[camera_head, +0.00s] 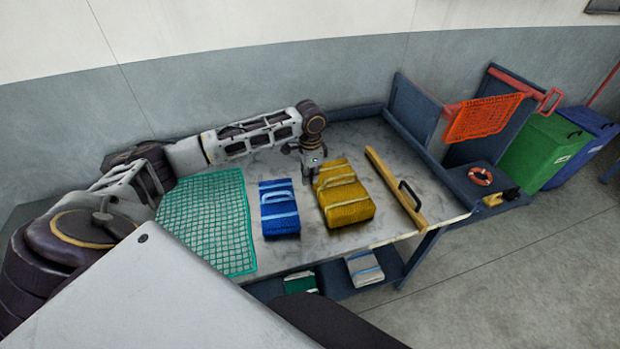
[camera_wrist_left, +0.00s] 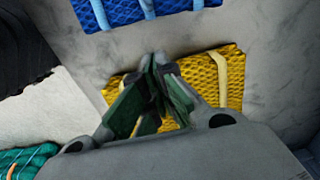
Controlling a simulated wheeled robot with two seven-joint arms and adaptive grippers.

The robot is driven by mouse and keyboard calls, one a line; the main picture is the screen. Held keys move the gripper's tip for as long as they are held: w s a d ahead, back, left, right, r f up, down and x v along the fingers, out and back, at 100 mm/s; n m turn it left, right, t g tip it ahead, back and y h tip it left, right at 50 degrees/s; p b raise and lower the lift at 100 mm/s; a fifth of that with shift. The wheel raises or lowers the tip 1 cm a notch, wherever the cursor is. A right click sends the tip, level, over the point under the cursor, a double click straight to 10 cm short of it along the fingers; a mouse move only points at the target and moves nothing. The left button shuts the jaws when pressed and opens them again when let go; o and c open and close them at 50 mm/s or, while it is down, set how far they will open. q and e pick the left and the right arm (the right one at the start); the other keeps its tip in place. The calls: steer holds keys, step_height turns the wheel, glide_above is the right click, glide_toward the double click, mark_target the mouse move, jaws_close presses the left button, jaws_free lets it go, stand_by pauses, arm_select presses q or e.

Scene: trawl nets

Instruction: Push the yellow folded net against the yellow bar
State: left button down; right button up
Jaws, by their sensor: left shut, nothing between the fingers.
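The yellow folded net (camera_head: 347,205), tied with pale straps, lies on the grey table. It also shows in the left wrist view (camera_wrist_left: 232,72), partly hidden behind my fingers. The yellow bar (camera_head: 394,188) with a black handle lies to its right, and a narrow strip of bare table shows between them. My left gripper (camera_head: 308,179) points down at the net's far left corner, on the side towards the blue net. Its fingers are shut and empty; in the left wrist view the tips (camera_wrist_left: 158,60) meet by the net's edge. I cannot tell whether they touch it. My right gripper is not in view.
A blue folded net (camera_head: 279,216) lies left of the yellow one, and a green net (camera_head: 210,220) is spread flat further left. A blue raised edge (camera_head: 420,139) bounds the table's far right. An orange net (camera_head: 483,117) hangs beyond. Folded nets lie on the lower shelf.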

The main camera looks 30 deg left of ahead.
mark_target(345, 184)
arm_select(q)
steer(key=shift+f, duration=4.3)
steer(key=shift+w+d+p, duration=0.1)
steer(key=shift+p, duration=0.25)
steer(key=shift+w+d+r+p, duration=0.1)
steer(key=shift+w+d+p, duration=0.3)
steer(key=shift+w+d, duration=0.45)
steer(key=shift+w+d+p, duration=0.2)
steer(key=shift+w+d, duration=0.3)
steer(key=shift+w, duration=0.2)
steer(key=shift+w+d+p, duration=0.15)
steer(key=shift+w+d, duration=0.35)
steer(key=shift+w, duration=0.15)
steer(key=shift+w+d, duration=1.15)
steer(key=shift+w, duration=0.2)
steer(key=shift+w+d, duration=1.15)
steer(key=shift+w, duration=0.15)
steer(key=shift+r, duration=0.15)
